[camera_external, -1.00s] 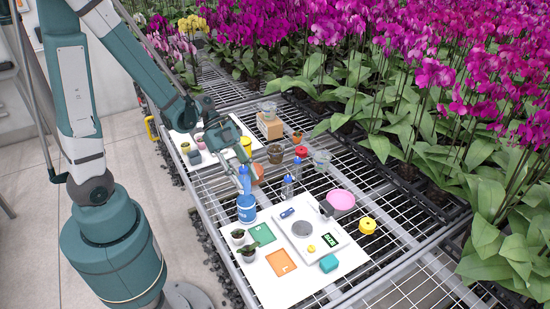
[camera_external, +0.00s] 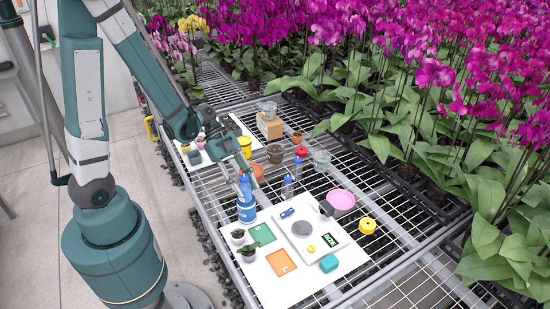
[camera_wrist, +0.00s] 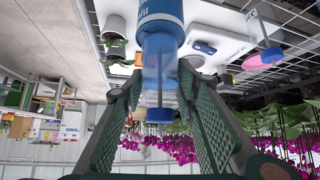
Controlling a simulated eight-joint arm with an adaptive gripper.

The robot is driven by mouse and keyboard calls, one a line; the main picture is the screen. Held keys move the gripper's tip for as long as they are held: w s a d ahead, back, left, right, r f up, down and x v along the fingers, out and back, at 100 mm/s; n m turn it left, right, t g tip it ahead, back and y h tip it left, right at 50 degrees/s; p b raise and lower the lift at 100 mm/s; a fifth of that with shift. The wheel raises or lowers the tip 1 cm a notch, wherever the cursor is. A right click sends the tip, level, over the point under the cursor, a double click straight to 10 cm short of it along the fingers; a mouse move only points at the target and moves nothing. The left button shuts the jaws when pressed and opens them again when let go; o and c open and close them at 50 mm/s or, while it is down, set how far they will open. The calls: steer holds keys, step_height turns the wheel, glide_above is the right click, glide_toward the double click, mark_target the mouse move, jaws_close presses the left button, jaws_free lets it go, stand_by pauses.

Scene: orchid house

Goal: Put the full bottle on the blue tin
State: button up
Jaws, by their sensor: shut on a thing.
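The blue tin (camera_external: 246,213), with a white label, stands by the left corner of the white board; its side also shows at the top of the wrist view (camera_wrist: 160,12). A clear bottle with blue contents (camera_wrist: 160,72) and a blue cap is upright at the tin, and it shows above the tin in the external view (camera_external: 245,188). My gripper (camera_wrist: 160,82) has its fingers on either side of this bottle and is shut on it; in the external view it reaches down from the upper left. I cannot tell whether the bottle's base touches the tin's top.
Another blue-capped bottle (camera_external: 287,188) stands right of the tin. Two small potted plants (camera_external: 248,250) are in front of it. The white board (camera_external: 330,283) also holds a scale (camera_external: 312,243). A pink bowl (camera_external: 341,199) and yellow ring (camera_external: 367,226) lie to the right.

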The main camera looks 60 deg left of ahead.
steer(key=shift+f, duration=0.15)
steer(key=o, duration=1)
steer(key=shift+c, duration=0.2)
steer(key=shift+r, duration=0.25)
steer(key=p+v, duration=0.2)
steer(key=v, duration=1)
steer(key=shift+d, duration=0.1)
